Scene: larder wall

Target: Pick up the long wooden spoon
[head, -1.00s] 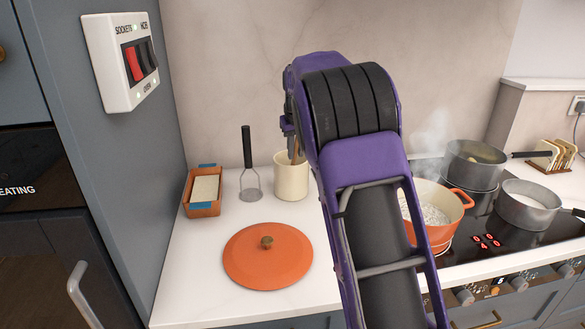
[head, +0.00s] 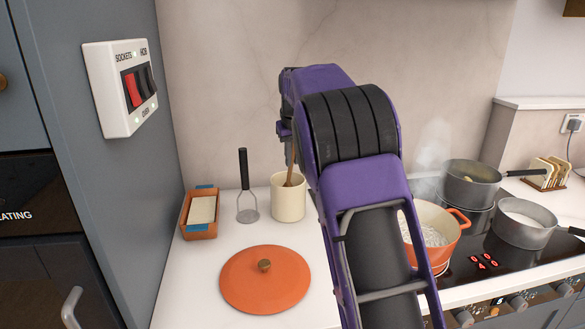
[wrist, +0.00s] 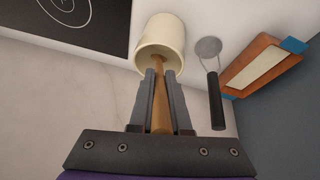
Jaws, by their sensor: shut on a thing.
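The long wooden spoon (wrist: 159,112) stands in a cream crock (head: 289,204), its handle upright and its lower end hidden inside. The crock also shows in the wrist view (wrist: 161,38). My gripper (wrist: 160,72) is above the crock, with its two fingers shut on the spoon handle, one on each side. In the head view a short brown length of the spoon (head: 291,174) shows above the crock rim. My arm hides part of the handle there.
A potato masher (head: 246,188) and a terracotta dish (head: 187,220) stand left of the crock. An orange lid (head: 265,284) lies in front. Right of my arm, a steaming orange pot (head: 437,222) and grey pans (head: 524,230) sit on the hob.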

